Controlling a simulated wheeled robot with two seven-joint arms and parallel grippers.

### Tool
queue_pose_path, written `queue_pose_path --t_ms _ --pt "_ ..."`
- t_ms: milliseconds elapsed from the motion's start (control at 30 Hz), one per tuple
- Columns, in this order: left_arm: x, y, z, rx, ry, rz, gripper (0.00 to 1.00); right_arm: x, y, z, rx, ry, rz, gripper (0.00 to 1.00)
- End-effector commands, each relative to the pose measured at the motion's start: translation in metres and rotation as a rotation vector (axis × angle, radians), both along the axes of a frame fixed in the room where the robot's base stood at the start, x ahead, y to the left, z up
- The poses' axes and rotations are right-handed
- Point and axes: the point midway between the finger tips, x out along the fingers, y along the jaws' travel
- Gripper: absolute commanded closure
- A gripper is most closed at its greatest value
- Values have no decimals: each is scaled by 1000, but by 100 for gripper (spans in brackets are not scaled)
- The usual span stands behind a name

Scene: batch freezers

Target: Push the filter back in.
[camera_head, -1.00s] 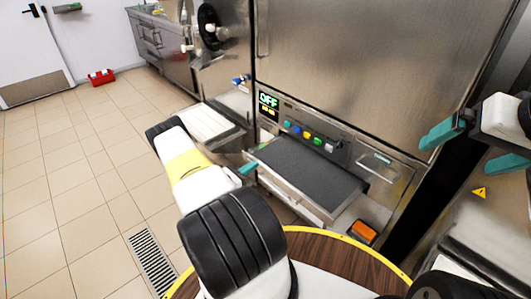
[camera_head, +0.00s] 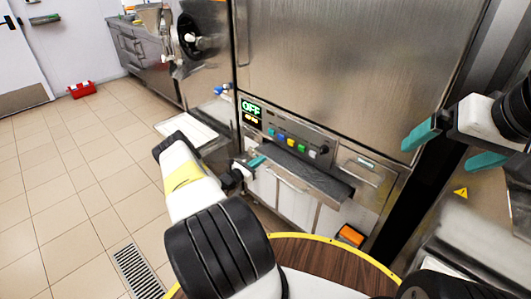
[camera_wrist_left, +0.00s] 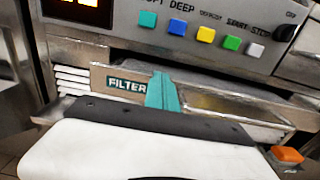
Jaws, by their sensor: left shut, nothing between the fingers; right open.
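The filter is a drawer-like slab with a dark top (camera_head: 305,172), in the machine below the button panel. In the head view a narrow strip of it sticks out past the machine front. In the left wrist view its metal front (camera_wrist_left: 105,78) carries a "FILTER" label. My left gripper (camera_head: 257,162) is shut and empty, its teal fingers at the left part of the filter front. In the left wrist view the fingers (camera_wrist_left: 162,92) overlap the front just right of the label; I cannot tell if they touch. My right gripper (camera_head: 453,148) is open and empty at the right.
The button panel (camera_head: 292,143) with a display reading OFF sits just above the filter. An orange box (camera_head: 351,235) is low at the right. A white tray (camera_head: 187,131) juts out at the left.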

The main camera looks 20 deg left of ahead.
Motion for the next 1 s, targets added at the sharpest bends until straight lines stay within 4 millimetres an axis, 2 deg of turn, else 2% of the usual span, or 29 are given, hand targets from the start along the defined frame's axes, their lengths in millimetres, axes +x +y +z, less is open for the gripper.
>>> queue_pose_path --t_ms 200,400,1000 --pt "31 -14 0 1 0 -2 100 0 0 0 0 0 0 0" --pt "45 -19 -1 0 1 -1 100 0 0 0 0 0 0 0" --pt "42 -16 -1 1 2 -2 100 0 0 0 0 0 0 0"
